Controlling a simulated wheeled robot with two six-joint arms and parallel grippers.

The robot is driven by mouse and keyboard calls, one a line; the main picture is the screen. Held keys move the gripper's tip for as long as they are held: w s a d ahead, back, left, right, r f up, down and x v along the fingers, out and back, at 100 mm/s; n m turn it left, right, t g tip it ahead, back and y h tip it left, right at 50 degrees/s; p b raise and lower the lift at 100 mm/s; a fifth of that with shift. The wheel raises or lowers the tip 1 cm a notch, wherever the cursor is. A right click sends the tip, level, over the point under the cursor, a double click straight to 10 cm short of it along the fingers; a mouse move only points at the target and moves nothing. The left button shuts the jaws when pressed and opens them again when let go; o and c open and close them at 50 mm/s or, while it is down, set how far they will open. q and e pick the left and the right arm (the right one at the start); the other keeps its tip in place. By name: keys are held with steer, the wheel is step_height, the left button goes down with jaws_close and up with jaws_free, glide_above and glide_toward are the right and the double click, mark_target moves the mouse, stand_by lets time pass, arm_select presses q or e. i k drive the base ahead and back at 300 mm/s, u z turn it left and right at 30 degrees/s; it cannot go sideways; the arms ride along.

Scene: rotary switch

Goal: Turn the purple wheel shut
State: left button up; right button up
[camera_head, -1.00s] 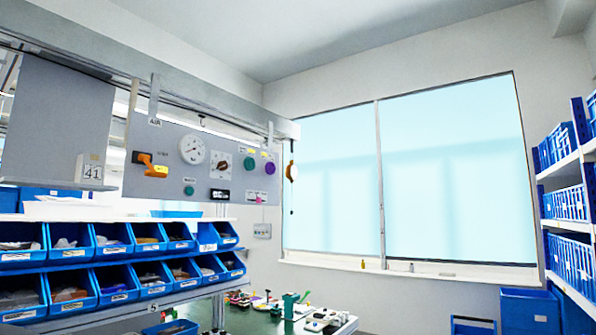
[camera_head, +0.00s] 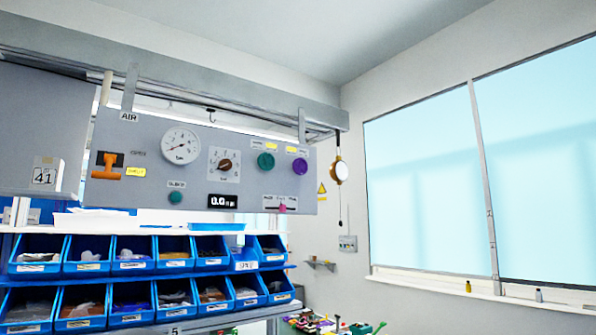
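The purple wheel (camera_head: 300,166) is a small round knob near the right end of the grey hanging control panel (camera_head: 135,190). A yellow label sits just above it. A similar green wheel (camera_head: 265,161) is to its left. How far the purple wheel is turned cannot be told at this size. Neither of my grippers is in view, and nothing touches the wheel.
The panel also bears a round gauge (camera_head: 180,145), a brown rotary knob (camera_head: 225,166), an orange handle (camera_head: 107,166) and a pink slider (camera_head: 282,208). Blue bins (camera_head: 131,256) stand on shelves below. A workbench holds small parts. Windows fill the right.

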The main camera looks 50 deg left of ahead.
mark_target(300, 166)
steer(key=u, duration=0.6)
steer(key=i, duration=0.9)
steer(key=u, duration=0.9)
